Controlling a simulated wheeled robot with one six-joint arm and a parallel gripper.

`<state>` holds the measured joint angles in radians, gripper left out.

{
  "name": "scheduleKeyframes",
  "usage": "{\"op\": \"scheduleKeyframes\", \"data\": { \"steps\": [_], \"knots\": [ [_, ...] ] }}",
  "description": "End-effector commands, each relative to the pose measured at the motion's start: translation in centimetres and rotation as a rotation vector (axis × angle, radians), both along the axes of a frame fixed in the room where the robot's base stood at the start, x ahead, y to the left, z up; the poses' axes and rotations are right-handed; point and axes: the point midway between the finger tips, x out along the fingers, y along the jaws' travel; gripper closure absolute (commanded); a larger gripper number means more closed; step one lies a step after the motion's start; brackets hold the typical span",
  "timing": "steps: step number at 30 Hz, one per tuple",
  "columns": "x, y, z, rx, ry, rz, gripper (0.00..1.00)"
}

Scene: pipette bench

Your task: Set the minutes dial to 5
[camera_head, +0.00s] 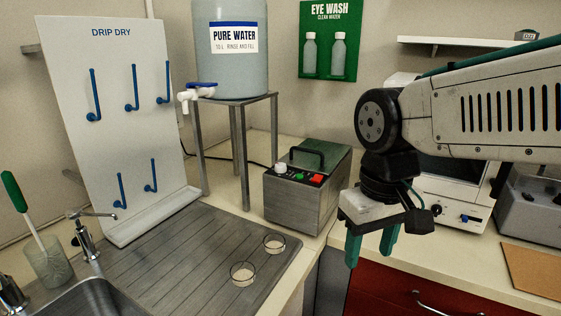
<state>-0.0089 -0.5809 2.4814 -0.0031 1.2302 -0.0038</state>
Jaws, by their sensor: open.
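A grey metal box (300,205) with a green lid (316,156) and black handle stands on the counter at the centre. Its sloped panel carries a white knob (281,168), a green control (298,176) and a red control (316,180). A white device (460,208) behind my arm has a black knob (436,209) and a small blue control (464,218). No markings are readable, so I cannot tell which is the minutes dial. My gripper (369,258) is open and empty, fingers down, to the right of the grey box and apart from it.
A drying rack (110,150) is at left. A grey device (535,205) stands at right.

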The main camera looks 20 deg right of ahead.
Motion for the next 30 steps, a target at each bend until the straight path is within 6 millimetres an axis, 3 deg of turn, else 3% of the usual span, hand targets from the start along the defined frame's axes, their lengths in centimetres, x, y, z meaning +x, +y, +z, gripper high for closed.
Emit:
{"op": "scheduleKeyframes", "data": {
  "steps": [8, 14, 19, 23, 26, 30],
  "knots": [
    [12.5, 0.8, 2.9, 0.006, 0.073, 0.326, 0.49],
    [22.7, 1.8, 3.8, 0.023, 0.089, 0.756, 0.49],
    [31.3, 2.6, 4.5, 0.03, 0.067, 1.24, 0.49],
    [34.7, 2.8, 6.5, 0.006, 0.027, 1.559, 0.49],
    [35.2, 2.8, 8.2, -0.014, 0.005, 1.734, 0.49],
    [35.0, 2.8, 8.1, -0.009, 0.011, 1.865, 0.49]
  ]
}}
